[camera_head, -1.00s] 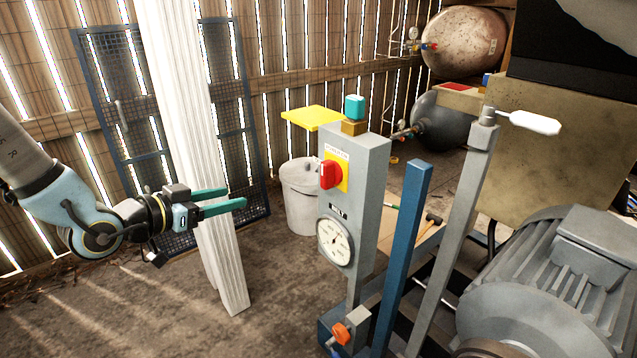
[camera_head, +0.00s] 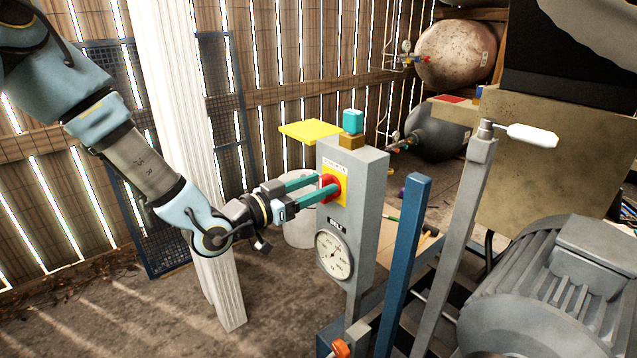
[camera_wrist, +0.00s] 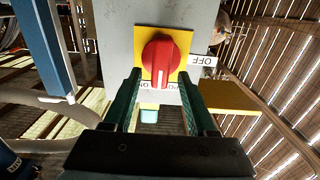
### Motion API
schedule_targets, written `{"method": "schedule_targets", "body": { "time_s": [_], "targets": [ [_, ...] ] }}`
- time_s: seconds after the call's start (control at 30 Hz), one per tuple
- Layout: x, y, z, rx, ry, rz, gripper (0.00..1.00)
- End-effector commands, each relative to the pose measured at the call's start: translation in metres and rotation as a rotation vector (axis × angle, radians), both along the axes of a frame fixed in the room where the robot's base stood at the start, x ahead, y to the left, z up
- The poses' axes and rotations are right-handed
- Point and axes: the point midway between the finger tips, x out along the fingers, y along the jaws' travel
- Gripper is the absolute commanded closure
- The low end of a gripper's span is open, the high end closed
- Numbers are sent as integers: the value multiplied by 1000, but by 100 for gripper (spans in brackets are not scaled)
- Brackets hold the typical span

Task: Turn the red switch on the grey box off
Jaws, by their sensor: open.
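The red switch (camera_head: 327,184) is on a yellow plate on the face of the grey box (camera_head: 362,205). In the wrist view the red switch (camera_wrist: 160,60) has its white pointer line toward the bottom of the picture, near a partly hidden label that seems to read ON. The OFF label (camera_wrist: 203,60) is to its right. My gripper (camera_head: 324,188) is open, with its green fingers at the switch. In the wrist view its fingertips (camera_wrist: 160,75) lie on either side of the knob; I cannot tell whether they touch it.
A round gauge (camera_head: 334,254) is below the switch. A yellow flap (camera_head: 309,130) and a teal button (camera_head: 352,121) are at the box's top. A blue post (camera_head: 404,265) and a grey motor (camera_head: 550,290) stand to the right. A white bucket (camera_head: 299,228) is behind.

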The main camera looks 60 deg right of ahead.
Motion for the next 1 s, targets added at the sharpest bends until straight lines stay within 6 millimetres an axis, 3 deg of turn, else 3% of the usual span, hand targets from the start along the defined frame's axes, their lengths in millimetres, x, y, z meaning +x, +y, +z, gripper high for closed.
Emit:
{"method": "schedule_targets", "body": {
  "time_s": [0.37,0.87,1.0],
  "targets": [
    [-2,-6,0,1,1,0,43],
    [-2,-6,0,1,0,0,98],
    [-2,-6,0,1,0,0,100]
  ]
}}
